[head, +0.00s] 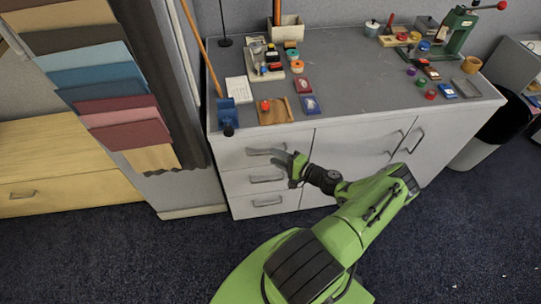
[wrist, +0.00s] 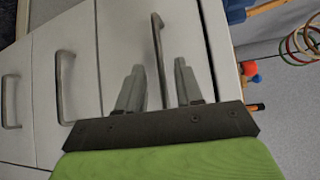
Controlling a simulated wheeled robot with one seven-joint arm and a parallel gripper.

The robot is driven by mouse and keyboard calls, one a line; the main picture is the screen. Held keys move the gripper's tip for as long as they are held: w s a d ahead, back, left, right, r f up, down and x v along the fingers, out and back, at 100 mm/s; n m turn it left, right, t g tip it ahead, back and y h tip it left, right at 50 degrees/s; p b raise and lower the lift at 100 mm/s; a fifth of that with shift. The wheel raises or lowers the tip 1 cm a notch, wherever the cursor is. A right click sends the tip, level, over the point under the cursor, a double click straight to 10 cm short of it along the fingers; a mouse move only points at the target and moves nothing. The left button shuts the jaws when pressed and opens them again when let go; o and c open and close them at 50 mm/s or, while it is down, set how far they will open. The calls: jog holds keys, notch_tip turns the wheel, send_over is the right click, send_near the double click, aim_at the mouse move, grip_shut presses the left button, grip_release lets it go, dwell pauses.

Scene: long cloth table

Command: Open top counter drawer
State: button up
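The white counter (head: 232,155) has a stack of three drawers on its left side. The top drawer (head: 235,158) looks closed, and its grey bar handle (head: 257,151) is partly hidden by my gripper (head: 285,160). In the wrist view the top drawer handle (wrist: 156,45) runs up between the two fingers of my gripper (wrist: 159,66). The fingers are apart, with a gap on each side of the handle. Whether either finger touches it I cannot tell.
The middle drawer handle (head: 267,179) and bottom drawer handle (head: 267,202) are just below. Cupboard doors (head: 355,150) are to the right. The countertop (head: 350,75) holds a wooden tray (head: 276,112) and many small items. Colour sample boards (head: 95,75) hang at the left.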

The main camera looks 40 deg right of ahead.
jog(key=x, duration=0.3)
jog(key=shift+c, duration=0.5)
grip_shut()
